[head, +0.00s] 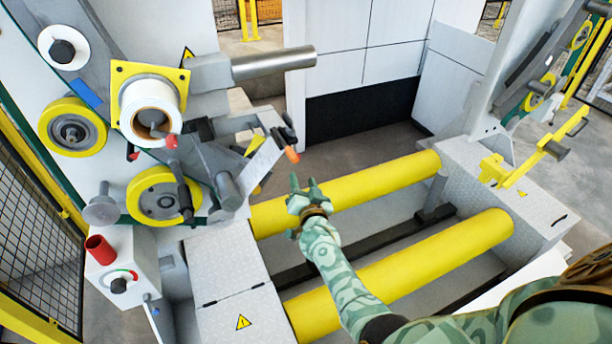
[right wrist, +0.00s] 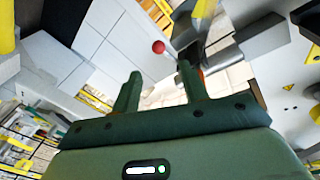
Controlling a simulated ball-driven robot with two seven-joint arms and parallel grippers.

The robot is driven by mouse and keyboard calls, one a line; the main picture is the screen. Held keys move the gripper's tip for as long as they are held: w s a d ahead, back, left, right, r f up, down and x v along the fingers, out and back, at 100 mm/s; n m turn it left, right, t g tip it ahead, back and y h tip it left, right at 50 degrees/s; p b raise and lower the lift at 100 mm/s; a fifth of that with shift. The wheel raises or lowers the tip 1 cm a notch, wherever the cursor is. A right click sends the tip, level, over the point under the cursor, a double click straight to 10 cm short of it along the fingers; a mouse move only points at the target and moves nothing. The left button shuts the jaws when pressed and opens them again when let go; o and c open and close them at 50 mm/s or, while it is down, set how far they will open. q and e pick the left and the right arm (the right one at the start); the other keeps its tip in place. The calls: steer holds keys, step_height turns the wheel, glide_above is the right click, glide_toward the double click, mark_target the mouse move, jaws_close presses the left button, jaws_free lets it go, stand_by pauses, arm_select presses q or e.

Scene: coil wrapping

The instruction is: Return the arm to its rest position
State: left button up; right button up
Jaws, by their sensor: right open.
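My right gripper (head: 304,186) is in the middle of the head view, above the far yellow roller (head: 385,180). Its arm comes in from the lower right. In the right wrist view its two green fingers (right wrist: 160,85) stand apart with nothing between them. A red ball-shaped tip (right wrist: 158,47) shows beyond the fingers there. In the head view the orange-tipped handle (head: 291,155) of the wrapping machine is just up and left of the fingers; I cannot tell how close. My left gripper is not in view.
The machine at left carries a white tape roll (head: 150,100) on a yellow plate, yellow-rimmed wheels (head: 73,127) and a metal shaft (head: 275,63). A near yellow roller (head: 420,265) lies under my forearm. A grey block with a yellow bracket (head: 515,172) stands at right.

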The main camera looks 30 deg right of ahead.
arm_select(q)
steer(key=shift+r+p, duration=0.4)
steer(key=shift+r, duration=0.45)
arm_select(e)
steer(key=v, duration=0.2)
steer(key=shift+s, duration=0.3)
steer(key=shift+f, duration=0.1)
